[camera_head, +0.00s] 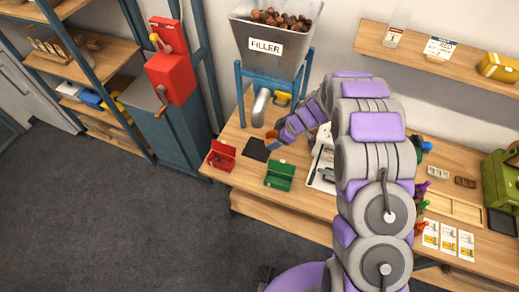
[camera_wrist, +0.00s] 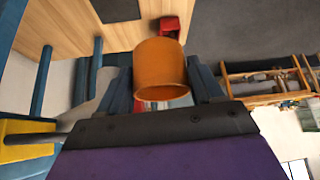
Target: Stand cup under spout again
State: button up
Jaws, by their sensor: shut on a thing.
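An orange cup (camera_wrist: 162,62) is held between the two blue fingers of my gripper (camera_wrist: 163,85) in the wrist view. The cup appears above the table, but its height is hard to judge. In the head view the cup (camera_head: 271,134) is small, at the end of my purple-and-grey arm, just below and right of the grey spout (camera_head: 261,105). The spout comes down from the filler hopper (camera_head: 275,35), which holds chestnuts. A dark square pad (camera_head: 257,149) lies bare on the table below the spout; it also shows in the wrist view (camera_wrist: 115,10).
Blue frame posts (camera_head: 239,95) flank the spout. A yellow lever part (camera_head: 281,98) sits beside it. My arm hides the table's middle.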

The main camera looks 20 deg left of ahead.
jog(key=s+d+r+m+t+h, duration=0.1)
jog(key=d+r+m, duration=0.4)
jog(key=d, duration=0.5)
jog(key=s+d+r+m+t+h, duration=0.1)
jog(key=d+r+m+t+h, duration=0.2)
jog(key=d, duration=0.8)
jog(key=s+d+r+m+t+h, duration=0.1)
jog(key=d+r+m+t+h, duration=0.1)
jog(key=d+r+m, duration=0.6)
jog(key=shift+d+m+t+h, duration=0.45)
jog(key=shift+d+m, duration=0.85)
jog(key=shift+d, duration=0.35)
